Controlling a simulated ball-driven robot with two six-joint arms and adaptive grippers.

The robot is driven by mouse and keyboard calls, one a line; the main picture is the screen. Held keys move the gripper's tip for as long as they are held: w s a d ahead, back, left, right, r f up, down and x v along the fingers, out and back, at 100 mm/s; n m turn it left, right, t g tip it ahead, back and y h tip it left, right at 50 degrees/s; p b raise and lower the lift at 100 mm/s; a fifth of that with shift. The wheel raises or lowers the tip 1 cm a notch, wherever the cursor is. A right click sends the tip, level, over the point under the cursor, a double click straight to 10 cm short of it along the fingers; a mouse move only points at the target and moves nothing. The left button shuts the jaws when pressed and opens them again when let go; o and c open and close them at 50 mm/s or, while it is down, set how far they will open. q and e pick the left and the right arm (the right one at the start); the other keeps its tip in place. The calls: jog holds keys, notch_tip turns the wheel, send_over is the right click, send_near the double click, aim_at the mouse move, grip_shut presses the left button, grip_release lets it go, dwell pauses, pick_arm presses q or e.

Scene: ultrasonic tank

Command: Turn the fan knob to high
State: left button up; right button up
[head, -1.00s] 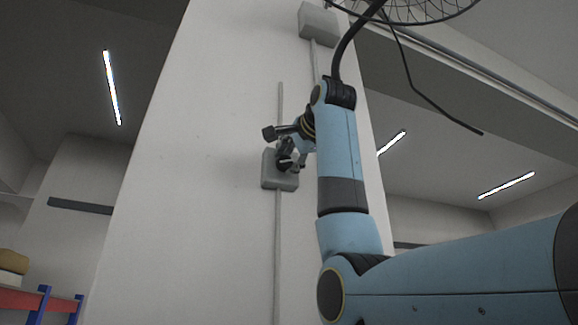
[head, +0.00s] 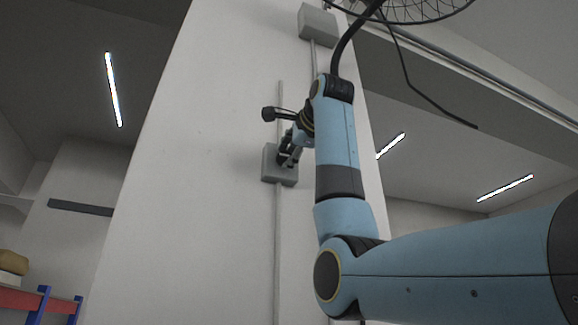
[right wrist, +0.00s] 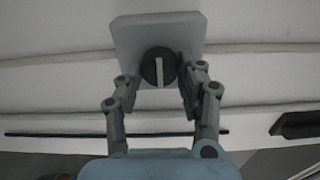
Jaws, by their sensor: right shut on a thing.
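The fan knob (right wrist: 159,67) is a round black dial with a pale pointer line, on a grey control box (right wrist: 133,40) on the pillar. In the right wrist view the pointer line runs nearly straight up and down. The box (head: 270,168) also shows in the head view, where my gripper covers the knob. My right gripper (right wrist: 161,80) has its fingers on either side of the knob and is shut on it. It shows in the head view (head: 287,158), small and dark in front of the box. My left gripper is not in view.
A pale pillar (head: 200,180) carries a thin vertical conduit (head: 278,240) through the control box. A second grey box (head: 318,22) sits higher up. A wire fan cage (head: 430,12) is at the top right. A red and blue rack (head: 38,300) stands at lower left.

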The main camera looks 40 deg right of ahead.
jog(key=o, duration=1.1)
jog(key=shift+d, duration=0.1)
jog(key=shift+s, duration=0.1)
jog(key=v, duration=1.2)
